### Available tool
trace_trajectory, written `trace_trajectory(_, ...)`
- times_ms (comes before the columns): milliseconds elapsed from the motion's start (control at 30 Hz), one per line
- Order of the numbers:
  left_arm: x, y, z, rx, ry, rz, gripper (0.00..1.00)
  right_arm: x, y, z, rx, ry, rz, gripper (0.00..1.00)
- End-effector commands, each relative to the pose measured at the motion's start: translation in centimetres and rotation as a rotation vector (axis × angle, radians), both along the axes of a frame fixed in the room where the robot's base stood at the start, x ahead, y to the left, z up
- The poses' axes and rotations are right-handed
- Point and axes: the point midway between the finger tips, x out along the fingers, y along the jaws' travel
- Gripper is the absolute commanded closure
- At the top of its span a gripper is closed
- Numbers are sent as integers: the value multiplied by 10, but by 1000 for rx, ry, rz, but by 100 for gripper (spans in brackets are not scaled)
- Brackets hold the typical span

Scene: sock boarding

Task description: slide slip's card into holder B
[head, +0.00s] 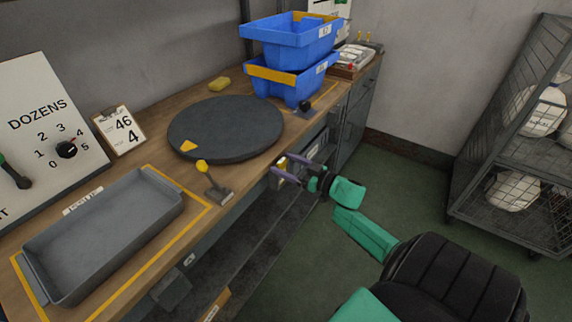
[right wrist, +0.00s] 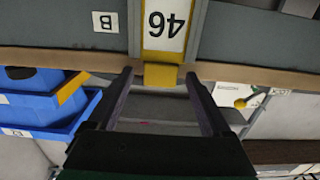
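The clipboard slip (head: 121,130) stands on the bench and reads 46 and 4. A white card marked 46 (right wrist: 166,24), with yellow edges and a yellow tab (right wrist: 160,75), shows upside down in the right wrist view. It sits against the bench front beside a label B (right wrist: 104,21), between light side strips; how deep it is seated I cannot tell. My right gripper (head: 281,164) is at the bench's front edge, fingers apart. In the right wrist view its fingertips (right wrist: 158,78) stand on either side of the tab, with gaps visible. My left gripper is out of view.
A grey tray (head: 110,232), a dark round turntable (head: 226,126), a yellow-knobbed lever (head: 213,183) and stacked blue bins (head: 291,60) occupy the bench. A wire cage (head: 515,150) stands right. Green floor between is clear.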

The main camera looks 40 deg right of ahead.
Motion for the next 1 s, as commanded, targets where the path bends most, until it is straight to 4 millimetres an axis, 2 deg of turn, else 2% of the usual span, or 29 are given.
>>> trace_trajectory(267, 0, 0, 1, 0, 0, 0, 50, -6, -2, -1, 0, 2, -1, 16)
trace_trajectory(367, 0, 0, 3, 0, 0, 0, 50, -22, -7, -1, 0, 5, -1, 16)
trace_trajectory(700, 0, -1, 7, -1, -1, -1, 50, -113, -34, 0, 0, 5, -2, 16)
trace_trajectory(833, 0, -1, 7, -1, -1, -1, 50, -134, -40, 0, 0, 2, 0, 16)
trace_trajectory(1000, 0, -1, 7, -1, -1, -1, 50, -140, -42, 1, 0, 0, 0, 16)
